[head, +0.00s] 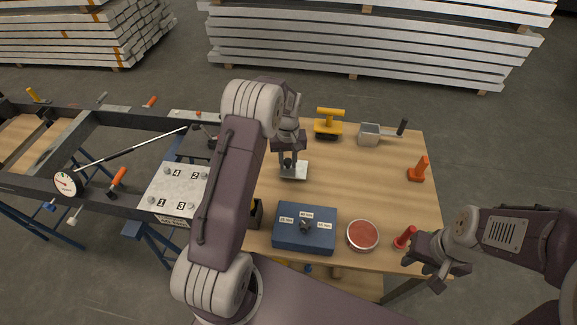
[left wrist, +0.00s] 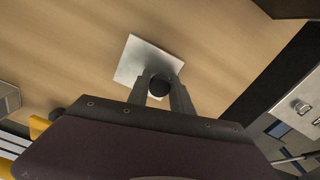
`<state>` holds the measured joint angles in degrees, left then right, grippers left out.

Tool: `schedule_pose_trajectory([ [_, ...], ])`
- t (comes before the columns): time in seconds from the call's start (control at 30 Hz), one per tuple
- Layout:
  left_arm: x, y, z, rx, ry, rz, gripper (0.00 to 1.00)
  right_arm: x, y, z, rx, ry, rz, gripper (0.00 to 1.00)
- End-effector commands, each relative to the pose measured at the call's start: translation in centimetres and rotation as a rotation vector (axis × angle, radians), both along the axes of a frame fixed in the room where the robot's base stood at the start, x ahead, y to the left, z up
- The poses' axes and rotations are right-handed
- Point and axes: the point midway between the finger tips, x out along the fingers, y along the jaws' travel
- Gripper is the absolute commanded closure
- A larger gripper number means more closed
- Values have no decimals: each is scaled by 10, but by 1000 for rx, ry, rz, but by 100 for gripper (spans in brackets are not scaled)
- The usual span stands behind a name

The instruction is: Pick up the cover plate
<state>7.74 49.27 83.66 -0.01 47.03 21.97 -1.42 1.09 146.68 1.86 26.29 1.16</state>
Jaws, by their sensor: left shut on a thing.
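The cover plate is a small pale square plate (head: 301,172) with a dark round knob (head: 288,163), over the middle of the wooden table. My left gripper (head: 288,158) points down from above and is shut on the knob. In the left wrist view the plate (left wrist: 137,58) shows beyond the fingers, with the knob (left wrist: 159,86) between the fingertips (left wrist: 162,84). I cannot tell whether the plate touches the table. My right gripper (head: 432,268) hangs at the table's front right corner, away from the plate; its finger opening is unclear.
A blue box (head: 290,239) with labels, a red round tin (head: 363,236) and a red-handled tool (head: 405,237) stand along the front. A yellow-handled tool (head: 328,122), a grey box (head: 369,136) and an orange tool (head: 418,170) stand behind. A numbered block (head: 176,190) sits left.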

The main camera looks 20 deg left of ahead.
Motion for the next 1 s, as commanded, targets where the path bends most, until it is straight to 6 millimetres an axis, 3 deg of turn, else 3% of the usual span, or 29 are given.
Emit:
schedule_pose_trajectory([
  [0.1, -1, -5, 23, 1, -3, -2, 100, 0, 0, 0, 0, 0, 0, 64],
  [0.4, -36, -66, 64, 0, -4, -6, 100, 0, 0, -4, 0, 0, 0, 64],
  [0.57, -50, -91, 80, 0, -1, -4, 100, 0, 0, -4, 0, 0, 0, 64],
  [0.97, -57, -102, 88, 0, 0, 0, 100, 0, 0, -4, 0, 0, 0, 64],
  [1.0, -57, -102, 88, 0, 0, 0, 76, 0, 0, -4, 0, 0, 0, 64],
])
